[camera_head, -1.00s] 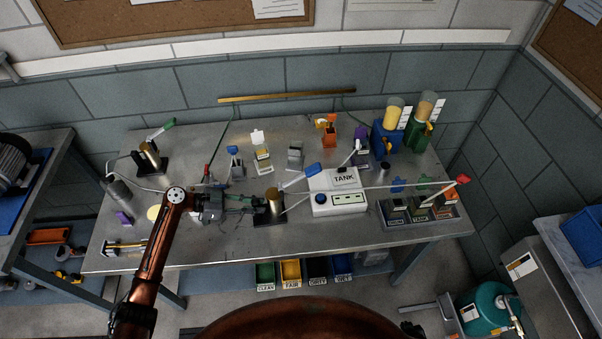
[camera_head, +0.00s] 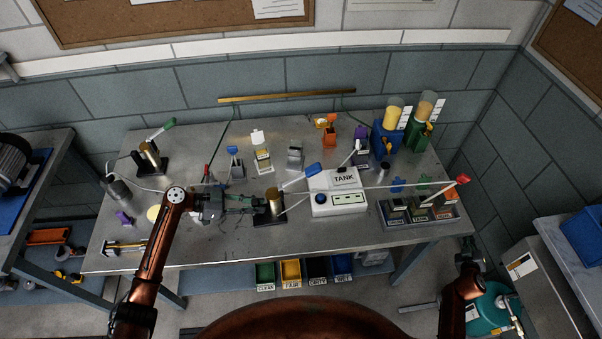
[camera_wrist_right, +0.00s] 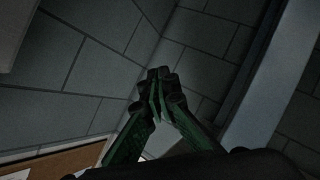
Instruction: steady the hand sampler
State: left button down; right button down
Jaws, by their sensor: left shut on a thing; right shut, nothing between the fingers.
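A hand sampler, a brass cylinder (camera_head: 274,200) in a black stand with a blue handle (camera_head: 313,170) rising to its right, stands upright at the middle front of the bench. My left gripper (camera_head: 256,204) comes in from the left and is shut on this sampler at its left side; the fingertips are small and partly lost against the dark stand. My right gripper (camera_head: 468,248) is beyond the bench's right front corner, away from the sampler. In the right wrist view its green fingers (camera_wrist_right: 158,85) are shut and empty, with wall behind.
A similar brass sampler with a green handle (camera_head: 162,129) stands at the back left. A white TANK box (camera_head: 338,202) is just right of the held sampler. A tray of labelled blocks (camera_head: 420,216) sits at the right. Blue and green dispensers (camera_head: 386,138) stand behind.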

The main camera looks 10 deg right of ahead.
jog(key=w+d+r+m+t+h, duration=0.1)
jog(key=w+d+r, duration=0.25)
jog(key=r, duration=0.55)
jog(key=w+d+r+m+h, duration=0.2)
jog(key=d+r, duration=0.2)
jog(key=r, duration=0.4)
jog(key=w+d+r+m+t+h, duration=0.1)
jog(key=w+d+r, duration=0.15)
jog(key=r, duration=0.65)
jog(key=w+a+r+m+y, duration=0.2)
jog(key=w+r+m+y, duration=0.25)
jog(key=w, duration=0.65)
jog(key=w+a+r+n+y, duration=0.2)
jog(key=w+a+y, duration=0.3)
jog(key=a, duration=0.5)
jog(key=w+a+r+n+y, duration=0.15)
jog(key=w+a+y, duration=0.35)
jog(key=a, duration=0.5)
notch_tip(320, 180, up, 7)
jog(key=n+g+y, duration=0.9)
jog(key=n+g, duration=0.5)
jog(key=n, duration=0.8)
send_over(318, 165)
jog(key=d, duration=0.6)
jog(key=shift+w+x, duration=0.2)
jog(key=shift+x, duration=3.25)
